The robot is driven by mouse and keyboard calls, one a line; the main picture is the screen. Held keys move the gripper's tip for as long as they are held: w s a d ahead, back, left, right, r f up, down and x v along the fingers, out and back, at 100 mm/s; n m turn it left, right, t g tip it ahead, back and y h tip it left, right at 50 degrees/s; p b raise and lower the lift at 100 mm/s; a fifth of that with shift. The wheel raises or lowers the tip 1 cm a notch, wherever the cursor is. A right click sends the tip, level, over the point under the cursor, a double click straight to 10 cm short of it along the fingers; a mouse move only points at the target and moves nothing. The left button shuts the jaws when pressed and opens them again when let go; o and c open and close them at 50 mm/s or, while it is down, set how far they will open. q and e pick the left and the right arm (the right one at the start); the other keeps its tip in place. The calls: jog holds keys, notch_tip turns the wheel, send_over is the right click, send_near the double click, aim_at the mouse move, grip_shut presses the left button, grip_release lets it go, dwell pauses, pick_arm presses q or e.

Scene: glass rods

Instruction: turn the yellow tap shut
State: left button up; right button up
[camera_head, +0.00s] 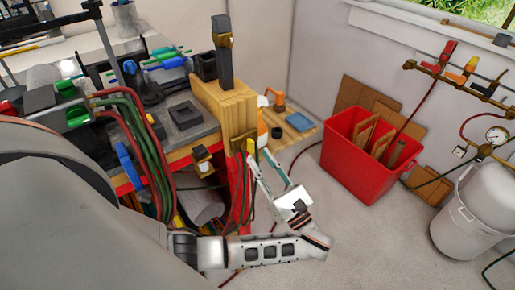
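A small yellow lever (250,146) shows at the bench's front corner, beside a brass fitting (240,140) below the wooden block. My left gripper (258,157) reaches up toward it from below, its two fingers apart. The left fingertip is close to the yellow lever; I cannot tell whether they touch. Nothing is clearly held between the fingers. Another yellow-orange handle (469,66) sits on the brass wall pipe at the upper right, well away from the gripper. I cannot tell which of the two is the named tap. My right gripper is not in view.
Red and green hoses (137,125) hang over the cluttered bench edge. A wooden block (224,100) stands at its corner. A red bin (362,158) with wood pieces and a white gas cylinder (468,215) stand on the right. Grey floor (375,240) between is mostly free.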

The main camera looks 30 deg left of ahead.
aim_at(253, 148)
pick_arm(q)
jog(key=shift+p+x, duration=0.4)
jog(key=shift+x, duration=1.4)
grip_shut()
